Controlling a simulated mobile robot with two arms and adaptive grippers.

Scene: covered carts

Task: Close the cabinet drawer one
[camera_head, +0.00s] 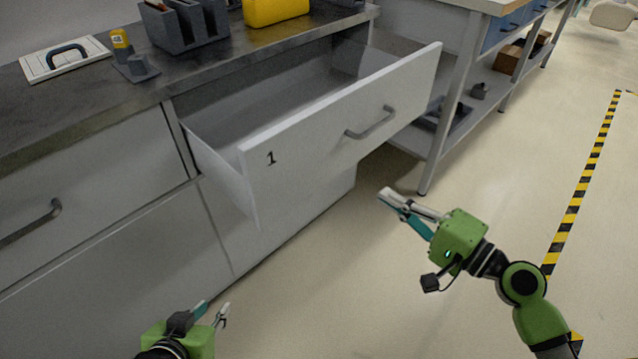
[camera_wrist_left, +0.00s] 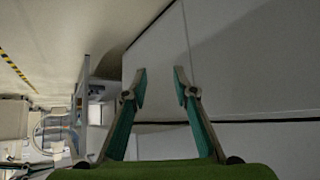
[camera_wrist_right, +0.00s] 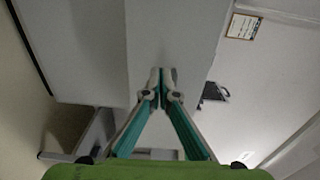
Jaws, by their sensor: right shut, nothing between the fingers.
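Drawer one (camera_head: 300,143), white with a black "1" and a grey bar handle (camera_head: 371,123), is pulled far out of the cabinet (camera_head: 110,155). Its inside looks empty. My right gripper (camera_head: 384,197) is shut and empty, in front of and below the drawer front's right part, apparently apart from it in the head view. It also shows in the right wrist view (camera_wrist_right: 161,72), with pale surfaces ahead of the fingertips. My left gripper (camera_head: 213,308) is open and empty, low at the bottom of the head view. In the left wrist view (camera_wrist_left: 160,72) its fingers stand apart before white panels.
The dark countertop (camera_head: 70,105) holds a grey bin (camera_head: 190,27), a yellow box (camera_head: 272,10) and a white board with a handle (camera_head: 63,58). A metal-legged table (camera_head: 450,110) stands right of the drawer. The floor (camera_head: 330,280) in front is clear.

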